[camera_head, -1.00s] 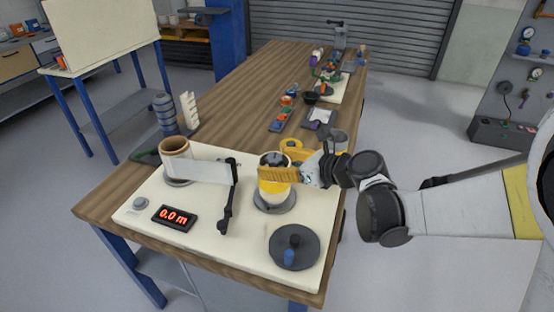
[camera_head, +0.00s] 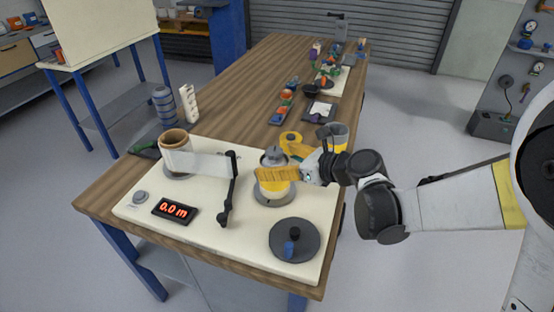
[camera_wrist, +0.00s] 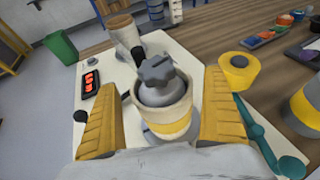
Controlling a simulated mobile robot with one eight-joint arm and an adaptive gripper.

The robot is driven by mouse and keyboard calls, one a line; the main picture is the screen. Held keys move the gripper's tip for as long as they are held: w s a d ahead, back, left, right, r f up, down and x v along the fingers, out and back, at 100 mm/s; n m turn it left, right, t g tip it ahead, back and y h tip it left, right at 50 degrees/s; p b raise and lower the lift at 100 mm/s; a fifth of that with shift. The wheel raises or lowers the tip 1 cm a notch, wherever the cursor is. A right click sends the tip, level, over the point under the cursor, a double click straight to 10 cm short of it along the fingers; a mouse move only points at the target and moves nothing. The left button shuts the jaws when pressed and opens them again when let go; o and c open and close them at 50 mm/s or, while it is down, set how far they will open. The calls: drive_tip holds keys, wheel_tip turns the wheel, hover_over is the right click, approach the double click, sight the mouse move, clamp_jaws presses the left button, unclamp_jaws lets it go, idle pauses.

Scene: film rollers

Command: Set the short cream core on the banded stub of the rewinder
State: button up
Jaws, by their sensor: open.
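The short cream core (camera_wrist: 148,120), with a yellow band on its side, stands upright around the grey rewinder stub (camera_wrist: 163,92), whose knobbed top pokes out above the rim. The core (camera_head: 272,188) also shows in the head view, partly covered by a finger. It stands over a grey round flange (camera_wrist: 158,138); whether its lower edge touches the flange is hard to tell. My gripper (camera_wrist: 162,120) is open, with one yellow finger on each side of the core and small gaps visible. It also shows in the head view (camera_head: 277,173).
A brown-rimmed roll (camera_head: 174,140) with a white web stands left, beside a black arm (camera_head: 230,190). A red display (camera_head: 176,211) and a dark disc with a blue knob (camera_head: 294,240) sit in front. A yellow roll (camera_wrist: 238,72) and a yellow-and-grey cup (camera_head: 338,137) stand behind.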

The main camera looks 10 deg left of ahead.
drive_tip(key=shift+d, duration=0.1)
drive_tip(key=v, duration=1.2)
drive_tip(key=shift+r, duration=0.1)
drive_tip(key=s+d+f+n+h, duration=0.1)
drive_tip(key=s+d+n+h, duration=0.5)
drive_tip(key=d+n, duration=0.5)
drive_tip(key=s+d+n+t+h, duration=0.1)
drive_tip(key=s+d+n+h, duration=0.5)
drive_tip(key=s+d+n, duration=0.3)
drive_tip(key=d+n, duration=0.3)
drive_tip(key=shift+d+f, duration=0.3)
drive_tip(key=shift+f, duration=0.1)
